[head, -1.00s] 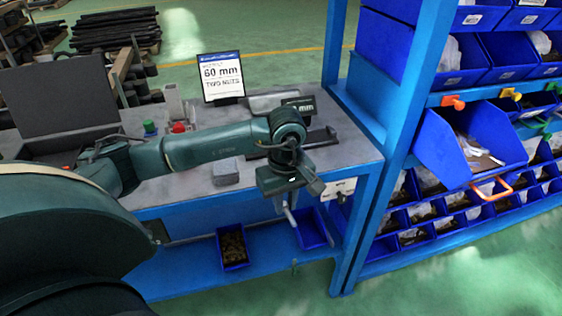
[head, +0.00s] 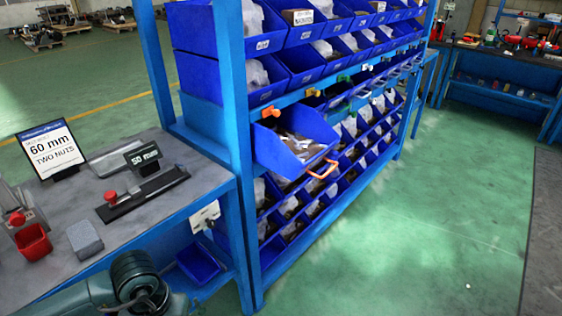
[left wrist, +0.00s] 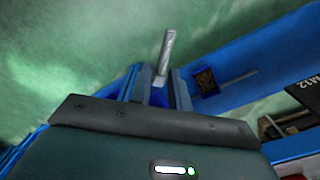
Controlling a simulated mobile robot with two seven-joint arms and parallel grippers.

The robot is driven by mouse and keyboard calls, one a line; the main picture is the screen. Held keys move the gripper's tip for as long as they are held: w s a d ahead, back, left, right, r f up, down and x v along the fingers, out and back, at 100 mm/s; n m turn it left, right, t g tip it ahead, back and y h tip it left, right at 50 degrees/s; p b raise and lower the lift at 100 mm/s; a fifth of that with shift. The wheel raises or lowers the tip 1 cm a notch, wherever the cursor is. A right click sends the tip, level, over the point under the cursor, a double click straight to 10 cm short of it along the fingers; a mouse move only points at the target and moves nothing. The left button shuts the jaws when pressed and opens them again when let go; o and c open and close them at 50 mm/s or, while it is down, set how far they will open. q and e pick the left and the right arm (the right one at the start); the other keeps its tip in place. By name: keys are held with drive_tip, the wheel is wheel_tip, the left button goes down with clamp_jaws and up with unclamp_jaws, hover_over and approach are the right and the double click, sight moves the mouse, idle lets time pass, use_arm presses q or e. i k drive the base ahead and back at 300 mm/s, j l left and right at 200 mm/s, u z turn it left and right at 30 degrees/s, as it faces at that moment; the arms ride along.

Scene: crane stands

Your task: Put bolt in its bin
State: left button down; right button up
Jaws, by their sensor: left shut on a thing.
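In the left wrist view my left gripper (left wrist: 158,92) is shut on the bolt (left wrist: 167,52), a grey metal rod that sticks out beyond the fingers. Its end between the fingers is hidden. In the head view only my left arm shows at the bottom left; the bolt and fingertips are not visible there. A blue bin (head: 198,262) sits on the low shelf under the bench. A bin with dark contents (left wrist: 206,82) shows beside the gripper in the left wrist view. A tilted blue bin (head: 290,150) juts from the rack. My right gripper is out of view.
The blue rack (head: 232,110) holds several rows of bins. The bench (head: 140,215) carries a "60 mm TWO NUTS" sign (head: 52,150), a gauge display reading "50 mm" (head: 142,155), a red cup (head: 33,241) and a grey block (head: 85,239). Green floor (head: 440,210) is clear on the right.

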sight(294, 149)
drive_tip(key=i+l+u, duration=0.4)
drive_tip(key=l, duration=0.15)
drive_tip(key=i+l+u, duration=0.25)
drive_tip(key=l+u, duration=0.2)
drive_tip(key=l, duration=0.15)
drive_tip(key=i+l+u, duration=0.15)
drive_tip(key=l+u, duration=0.25)
drive_tip(key=l, duration=0.3)
drive_tip(key=l+u, duration=0.45)
drive_tip(key=l, duration=0.3)
drive_tip(key=l+u, duration=0.4)
drive_tip(key=l, duration=0.4)
drive_tip(key=k+l+u, duration=0.2)
drive_tip(key=l+u, duration=0.2)
drive_tip(key=l, duration=0.35)
